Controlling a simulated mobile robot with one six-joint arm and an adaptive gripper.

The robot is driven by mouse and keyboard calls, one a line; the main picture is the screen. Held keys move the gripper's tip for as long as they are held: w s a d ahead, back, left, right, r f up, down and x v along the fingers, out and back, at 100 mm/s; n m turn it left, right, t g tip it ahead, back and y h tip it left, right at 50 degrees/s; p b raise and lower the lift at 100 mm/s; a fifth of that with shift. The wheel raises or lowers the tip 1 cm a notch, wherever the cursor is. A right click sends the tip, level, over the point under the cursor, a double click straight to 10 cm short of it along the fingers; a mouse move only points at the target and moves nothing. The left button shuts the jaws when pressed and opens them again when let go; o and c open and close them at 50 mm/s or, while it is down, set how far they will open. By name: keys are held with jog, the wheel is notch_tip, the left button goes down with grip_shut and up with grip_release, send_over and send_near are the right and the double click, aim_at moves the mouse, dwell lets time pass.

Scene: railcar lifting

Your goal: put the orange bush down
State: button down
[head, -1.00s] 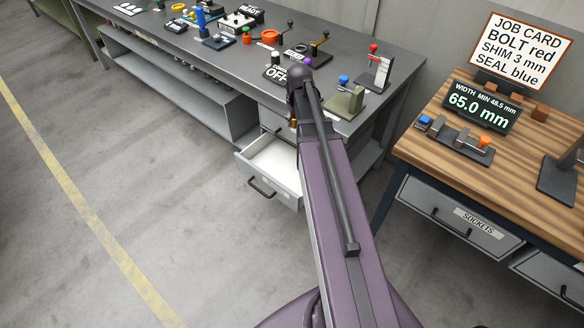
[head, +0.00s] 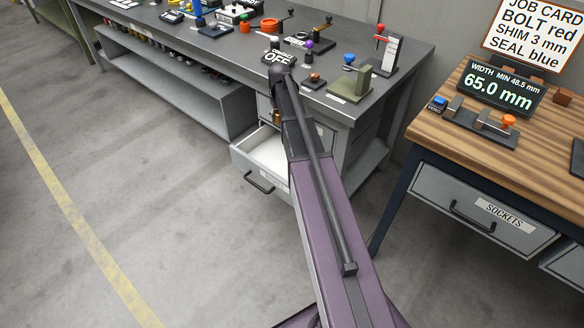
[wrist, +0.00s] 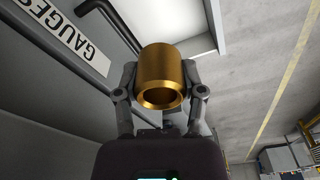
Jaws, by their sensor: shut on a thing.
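A golden-orange, hollow cylindrical bush (wrist: 160,66) sits between the two fingers of my gripper (wrist: 160,88) in the wrist view. My gripper is shut on its sides, and its open round end faces the wrist camera. In the head view only a small golden bit of the bush (head: 277,116) shows beside my arm, above the open drawer (head: 259,182). My arm hides most of the gripper there.
The grey bench (head: 222,48) carries several fixtures, including a green stand (head: 351,84) and a red-handled lever (head: 384,52). At right is a wooden-topped bench (head: 447,115) with a 65.0 mm display (head: 498,90) and a job card. The floor at left is clear.

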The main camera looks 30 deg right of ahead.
jog(key=shift+w+f+b, duration=0.6)
jog(key=shift+w+f, duration=0.25)
jog(key=shift+f, duration=0.2)
jog(key=shift+f, duration=0.1)
jog(key=b, duration=2.4)
send_over(279, 171)
notch_tip(279, 171, down, 24)
jog(key=shift+s+r, duration=0.1)
jog(key=shift+r, duration=0.1)
jog(key=shift+f, duration=0.1)
jog(key=shift+f+b, duration=2)
jog(key=shift+f, duration=0.15)
jog(key=shift+c, duration=0.9)
grip_release()
